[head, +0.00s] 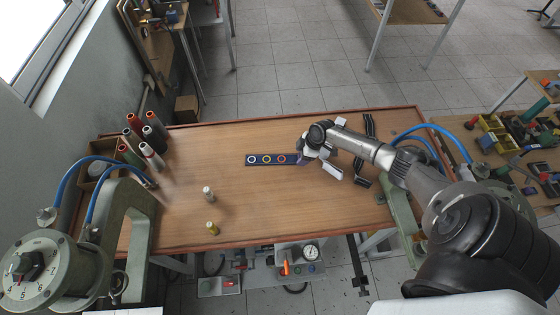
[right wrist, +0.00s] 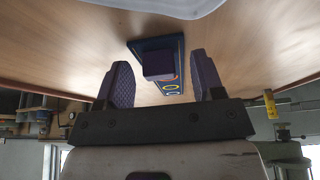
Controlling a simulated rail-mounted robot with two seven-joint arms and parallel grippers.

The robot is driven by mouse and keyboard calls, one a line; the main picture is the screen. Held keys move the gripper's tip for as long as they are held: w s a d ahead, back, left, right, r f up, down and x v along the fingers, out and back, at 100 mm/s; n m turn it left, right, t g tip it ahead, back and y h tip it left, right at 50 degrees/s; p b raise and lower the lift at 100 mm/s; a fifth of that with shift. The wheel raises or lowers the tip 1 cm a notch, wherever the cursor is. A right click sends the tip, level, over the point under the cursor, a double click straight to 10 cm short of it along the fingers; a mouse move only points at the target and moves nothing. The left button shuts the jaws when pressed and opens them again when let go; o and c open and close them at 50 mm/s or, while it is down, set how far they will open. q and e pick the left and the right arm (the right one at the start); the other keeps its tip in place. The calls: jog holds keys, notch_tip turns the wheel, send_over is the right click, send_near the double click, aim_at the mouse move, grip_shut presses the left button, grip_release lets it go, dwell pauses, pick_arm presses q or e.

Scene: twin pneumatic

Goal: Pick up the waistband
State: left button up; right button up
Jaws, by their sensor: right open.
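A narrow black band (head: 369,128), which looks like the waistband, lies on the wooden table at the right, behind my right arm. Part of it is hidden by the white gripper body. My right gripper (head: 303,158) is left of the band, over the right end of a blue strip (head: 250,159) with coloured rings. In the right wrist view the purple fingers (right wrist: 163,76) are open and apart. A dark block (right wrist: 158,64) on the blue strip shows between them, and I see no contact. The band does not show in that view. My left gripper is out of view.
Several thread spools (head: 135,123) stand at the table's left back. Two small spools (head: 208,193) stand near the front left. A grey press with a dial (head: 45,265) is at the front left. Blue hoses arch on both sides. The table's (head: 265,205) middle front is clear.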

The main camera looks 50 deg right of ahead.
jog(key=shift+f, duration=0.1)
jog(key=shift+c, duration=0.4)
jog(key=c, duration=0.5)
jog(key=shift+c, duration=0.2)
